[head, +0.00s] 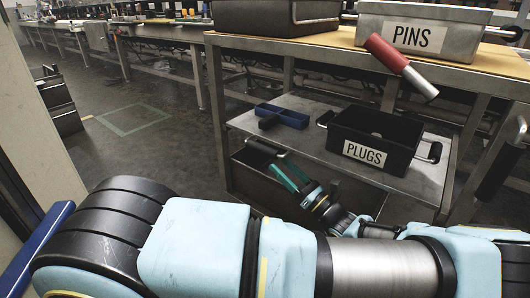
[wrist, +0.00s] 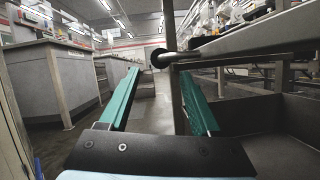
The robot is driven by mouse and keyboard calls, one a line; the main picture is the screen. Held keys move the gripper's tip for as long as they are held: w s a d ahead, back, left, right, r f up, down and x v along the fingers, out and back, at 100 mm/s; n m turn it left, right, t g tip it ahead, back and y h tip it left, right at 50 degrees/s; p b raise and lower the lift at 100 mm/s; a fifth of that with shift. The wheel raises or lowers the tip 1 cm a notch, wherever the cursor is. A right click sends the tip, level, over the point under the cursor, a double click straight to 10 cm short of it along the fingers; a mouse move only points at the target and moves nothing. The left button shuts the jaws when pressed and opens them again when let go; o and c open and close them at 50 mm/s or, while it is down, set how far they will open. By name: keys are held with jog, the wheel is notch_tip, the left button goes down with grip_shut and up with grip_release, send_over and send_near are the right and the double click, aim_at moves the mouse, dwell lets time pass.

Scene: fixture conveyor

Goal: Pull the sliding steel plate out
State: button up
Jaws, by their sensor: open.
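The steel plate (head: 312,142) is a flat grey shelf at mid height under the workbench in the head view. Its edge shows at upper right in the wrist view (wrist: 232,43). A dark round bar (head: 264,146), which looks like a handle, lies at the plate's front left edge. Its black rounded end (wrist: 159,58) shows in the wrist view, just above the space between the fingertips. My gripper (head: 283,168) has green fingers spread wide, also in the wrist view (wrist: 159,73). Nothing is between them. Whether a finger touches the bar is unclear.
A black PLUGS bin (head: 377,133) and a blue tray (head: 284,115) stand on the plate. A dark bin sits below the plate. The floor (head: 150,138) at left is clear.

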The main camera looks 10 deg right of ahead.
aim_at(265, 151)
jog(key=b+x, duration=0.1)
jog(key=x, duration=0.6)
jog(key=shift+w+a+r, duration=0.1)
jog(key=shift+w+a, duration=0.15)
grip_shut()
dwell(1.1)
